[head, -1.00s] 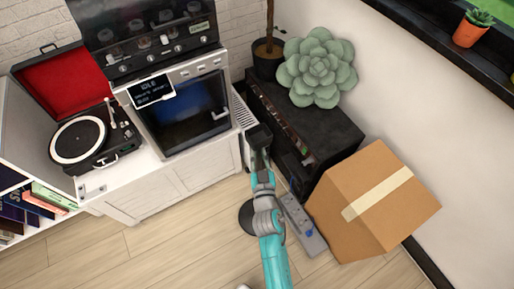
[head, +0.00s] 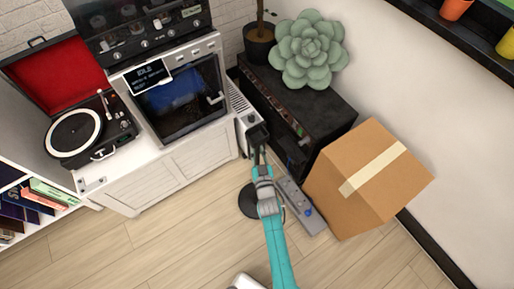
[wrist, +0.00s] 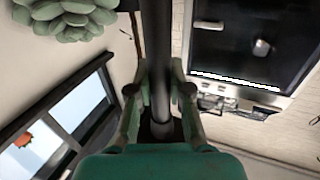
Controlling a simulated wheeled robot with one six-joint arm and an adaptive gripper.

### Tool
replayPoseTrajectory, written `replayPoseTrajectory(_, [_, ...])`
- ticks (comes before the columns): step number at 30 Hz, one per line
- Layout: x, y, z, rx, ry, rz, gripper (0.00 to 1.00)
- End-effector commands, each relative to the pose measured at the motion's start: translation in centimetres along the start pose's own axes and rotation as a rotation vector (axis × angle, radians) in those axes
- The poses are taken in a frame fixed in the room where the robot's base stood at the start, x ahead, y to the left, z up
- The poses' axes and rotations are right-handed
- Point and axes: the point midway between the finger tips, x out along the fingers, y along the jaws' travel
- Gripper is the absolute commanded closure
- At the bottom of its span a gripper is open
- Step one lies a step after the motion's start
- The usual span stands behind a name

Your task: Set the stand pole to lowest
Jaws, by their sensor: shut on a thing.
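The stand's dark pole (wrist: 157,60) runs upright through the middle of the wrist view. A wider collar shows around it low between the fingers. My gripper (wrist: 158,100) has a finger on each side of the pole and is shut on it. In the head view, my gripper (head: 260,160) is beside the black appliance, and my arm hides most of the pole. A dark block (head: 257,134) shows just beyond the gripper, probably the stand's top. The stand's round black base (head: 247,201) rests on the floor, partly behind my arm.
A cardboard box (head: 370,180) and a grey power strip (head: 300,206) lie right of my arm. A black cabinet (head: 325,105) with a succulent (head: 308,48) stands behind. A white cabinet (head: 185,172) with an oven (head: 185,100) is at left. The floor at front left is clear.

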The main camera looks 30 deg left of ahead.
Motion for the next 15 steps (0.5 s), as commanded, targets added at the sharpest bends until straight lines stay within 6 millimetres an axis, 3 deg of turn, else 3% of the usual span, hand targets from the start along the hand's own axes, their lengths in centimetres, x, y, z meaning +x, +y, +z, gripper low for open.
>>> replayPoseTrajectory(11, [-0.22,-0.11,0.70,0.000,-0.014,-0.001,1.00])
replayPoseTrajectory(12, [-0.23,-0.11,0.72,0.000,-0.014,-0.001,0.72])
replayPoseTrajectory(14, [-0.21,-0.10,0.67,0.000,-0.013,-0.001,0.57])
replayPoseTrajectory(15, [-0.19,-0.09,0.62,0.000,-0.012,-0.001,0.55])
